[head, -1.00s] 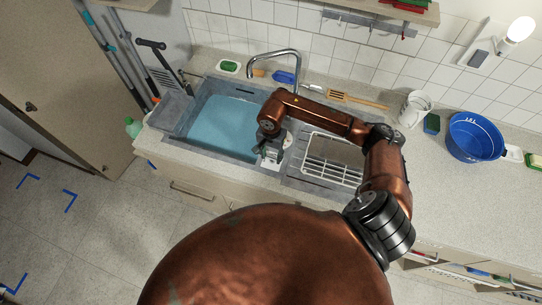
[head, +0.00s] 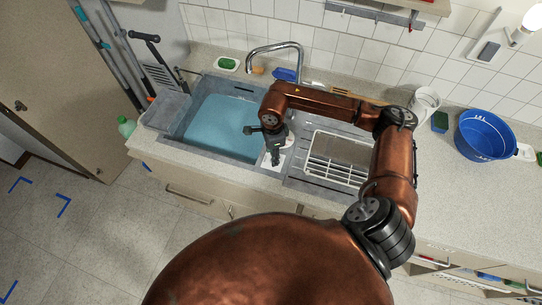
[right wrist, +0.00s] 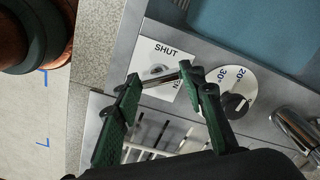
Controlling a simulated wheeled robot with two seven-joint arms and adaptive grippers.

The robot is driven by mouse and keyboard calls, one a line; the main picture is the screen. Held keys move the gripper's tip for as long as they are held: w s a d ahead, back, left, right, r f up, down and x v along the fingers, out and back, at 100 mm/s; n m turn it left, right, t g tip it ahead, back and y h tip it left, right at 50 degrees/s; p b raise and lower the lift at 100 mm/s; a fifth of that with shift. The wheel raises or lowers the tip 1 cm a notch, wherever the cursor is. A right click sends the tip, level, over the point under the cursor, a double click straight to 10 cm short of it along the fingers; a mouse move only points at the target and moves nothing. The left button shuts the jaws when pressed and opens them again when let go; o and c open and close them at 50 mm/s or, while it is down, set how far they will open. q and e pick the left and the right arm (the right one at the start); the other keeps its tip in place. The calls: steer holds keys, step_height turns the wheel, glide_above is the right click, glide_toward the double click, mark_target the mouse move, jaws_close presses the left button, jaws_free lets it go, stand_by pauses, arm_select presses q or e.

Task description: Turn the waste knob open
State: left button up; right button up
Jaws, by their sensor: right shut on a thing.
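The waste knob (right wrist: 157,70) is a small metallic knob on a white plate (right wrist: 163,50) marked SHUT, with a second word partly hidden by my gripper. The plate is on the grey sink rim, and it also shows in the head view (head: 267,163). My right gripper (right wrist: 158,76) has its two green fingers on either side of the knob's metal bar, shut on it. In the head view my right gripper (head: 275,157) points down at the plate, and the knob is hidden there. My left gripper is not in view.
A temperature dial (right wrist: 235,103) and a chrome tap (right wrist: 295,128) are close to the plate. The sink basin (head: 222,127) holds blue water. A white rack (head: 335,160) is to the right, and a blue tub (head: 485,135) stands farther right on the counter.

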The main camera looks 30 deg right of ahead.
steer(key=m, duration=0.1)
steer(key=m+b, duration=0.1)
steer(key=m, duration=0.1)
steer(key=shift+s+d+f+m, duration=0.1)
steer(key=shift+d+f+m, duration=0.1)
steer(key=shift+d+m, duration=0.15)
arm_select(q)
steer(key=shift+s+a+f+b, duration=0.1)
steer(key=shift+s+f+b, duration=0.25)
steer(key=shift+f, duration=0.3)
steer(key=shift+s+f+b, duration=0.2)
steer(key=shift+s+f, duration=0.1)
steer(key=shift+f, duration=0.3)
arm_select(e)
steer(key=shift+s+m, duration=0.1)
steer(key=shift+m, duration=1.55)
steer(key=o, duration=0.9)
steer(key=shift+o, duration=1.3)
steer(key=shift+r, duration=0.1)
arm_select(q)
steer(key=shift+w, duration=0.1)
arm_select(e)
steer(key=shift+a, duration=0.1)
steer(key=shift+r, duration=0.1)
